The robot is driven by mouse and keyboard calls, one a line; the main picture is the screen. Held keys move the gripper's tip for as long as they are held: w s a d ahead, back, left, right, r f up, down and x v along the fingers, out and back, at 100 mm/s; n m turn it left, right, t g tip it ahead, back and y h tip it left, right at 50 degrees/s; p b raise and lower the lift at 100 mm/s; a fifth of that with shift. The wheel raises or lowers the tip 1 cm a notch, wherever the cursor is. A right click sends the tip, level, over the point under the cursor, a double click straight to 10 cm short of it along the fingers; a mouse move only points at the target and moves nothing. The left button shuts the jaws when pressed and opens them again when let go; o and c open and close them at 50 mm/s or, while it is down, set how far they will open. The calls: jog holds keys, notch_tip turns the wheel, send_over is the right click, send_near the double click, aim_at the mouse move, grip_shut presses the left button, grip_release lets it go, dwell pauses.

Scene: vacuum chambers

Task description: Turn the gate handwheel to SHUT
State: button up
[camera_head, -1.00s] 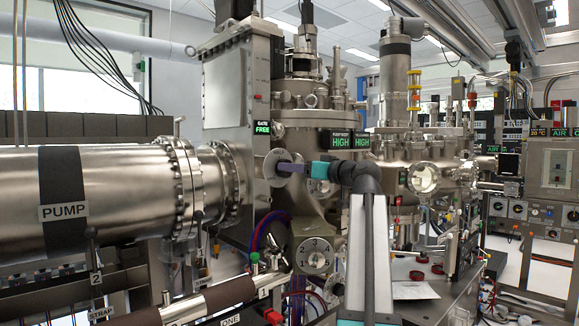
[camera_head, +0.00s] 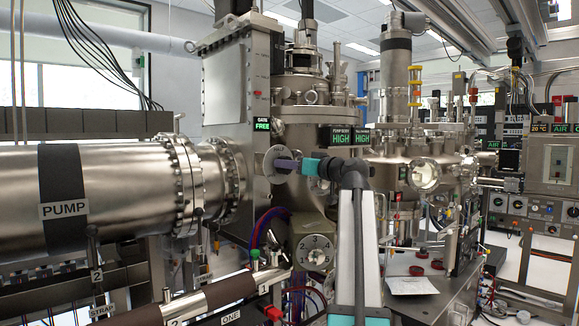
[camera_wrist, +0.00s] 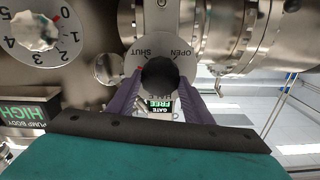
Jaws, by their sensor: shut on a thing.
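The gate handwheel shows in the wrist view as a dark round hub (camera_wrist: 160,77) in front of a grey plate lettered SHUT and OPEN, seen upside down. A small red mark sits by the hub's left edge, near SHUT. My gripper (camera_wrist: 161,88) has its two purple fingers shut on the hub, one on each side. In the head view, my gripper (camera_head: 279,165) reaches left to the round grey plate (camera_head: 269,158) on the gate housing. The fingers hide the hub there. The gate sign (camera_head: 262,124) reads FREE.
The pump body sign (camera_head: 343,136) reads HIGH, close above my arm. The large pump cylinder (camera_head: 110,195) fills the left.

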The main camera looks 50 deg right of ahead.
jog(key=shift+m, duration=0.3)
jog(key=shift+d+m+p, duration=0.15)
jog(key=shift+m+p, duration=0.25)
jog(key=shift+m, duration=2.3)
jog(key=o, duration=1.1)
jog(key=shift+c, duration=0.2)
jog(key=shift+s+f, duration=0.1)
jog(key=shift+s, duration=0.05)
